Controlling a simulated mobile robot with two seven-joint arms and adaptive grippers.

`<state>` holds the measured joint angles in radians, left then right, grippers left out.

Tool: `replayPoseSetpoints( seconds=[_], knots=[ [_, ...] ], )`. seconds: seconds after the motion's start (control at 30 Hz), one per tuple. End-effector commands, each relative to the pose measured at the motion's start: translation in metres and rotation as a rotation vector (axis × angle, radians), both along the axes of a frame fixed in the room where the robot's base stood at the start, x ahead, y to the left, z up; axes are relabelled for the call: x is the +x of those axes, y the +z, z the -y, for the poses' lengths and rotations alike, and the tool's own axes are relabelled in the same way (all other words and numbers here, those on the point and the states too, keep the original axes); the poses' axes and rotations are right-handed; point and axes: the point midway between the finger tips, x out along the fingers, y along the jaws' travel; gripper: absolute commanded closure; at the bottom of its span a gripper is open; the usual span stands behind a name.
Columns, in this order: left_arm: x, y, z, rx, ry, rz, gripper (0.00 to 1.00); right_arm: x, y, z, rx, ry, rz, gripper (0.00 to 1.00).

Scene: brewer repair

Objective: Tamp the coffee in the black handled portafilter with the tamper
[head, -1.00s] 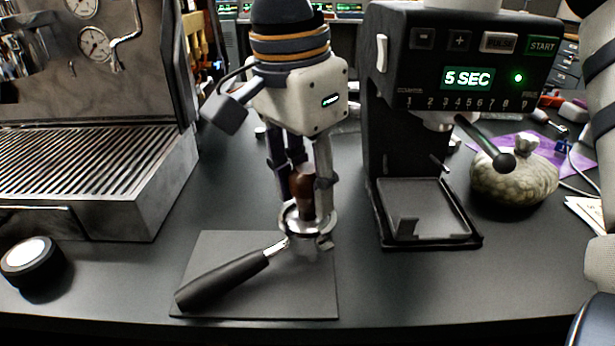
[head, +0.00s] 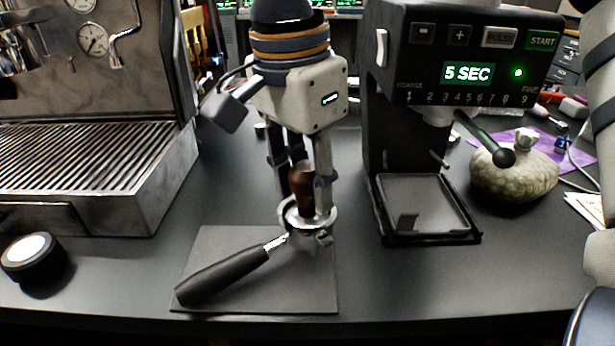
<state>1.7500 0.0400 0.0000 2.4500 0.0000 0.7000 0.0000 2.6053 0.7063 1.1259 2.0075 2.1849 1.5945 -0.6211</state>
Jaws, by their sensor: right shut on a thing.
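The portafilter with the black handle (head: 222,276) rests on a dark mat, its handle pointing to the lower left and its metal basket (head: 325,222) near the mat's far right part. The tamper's brown wooden handle (head: 302,186) stands about upright over the basket, its lower end inside the rim. My right gripper (head: 306,195) comes down from above, shut on the tamper with its fingers around the handle. The coffee and the tamper's base are hidden in the basket, so the contact there cannot be seen. My left gripper is not in view.
The dark mat (head: 310,285) lies near the table's front edge. An espresso machine (head: 100,165) stands left, with a round black item with a pale top (head: 30,255) before it. A grinder (head: 420,225) reading "5 SEC" and a mottled knobbed pouch-like object (head: 515,180) are right.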

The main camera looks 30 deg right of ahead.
Motion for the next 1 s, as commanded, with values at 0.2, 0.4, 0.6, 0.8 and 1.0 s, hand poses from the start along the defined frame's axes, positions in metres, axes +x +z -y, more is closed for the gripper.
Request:
replayPoseSetpoints(
  seconds=[0.2, 0.4, 0.6, 0.8, 1.0],
  knots=[
    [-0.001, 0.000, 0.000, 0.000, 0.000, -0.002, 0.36, 0.000, 0.015, 0.000, -0.001, 0.000, -0.003, 1.00],
    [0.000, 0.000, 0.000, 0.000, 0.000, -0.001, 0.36, 0.000, 0.032, 0.000, 0.000, -0.001, 0.001, 1.00],
    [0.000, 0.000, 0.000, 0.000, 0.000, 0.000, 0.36, 0.000, 0.048, 0.000, -0.001, -0.001, 0.002, 1.00],
    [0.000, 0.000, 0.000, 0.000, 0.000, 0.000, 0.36, 0.000, 0.064, 0.000, -0.001, 0.000, 0.001, 1.00],
    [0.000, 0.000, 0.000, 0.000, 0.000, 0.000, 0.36, 0.000, 0.077, 0.000, -0.001, -0.001, 0.002, 1.00]
  ],
)
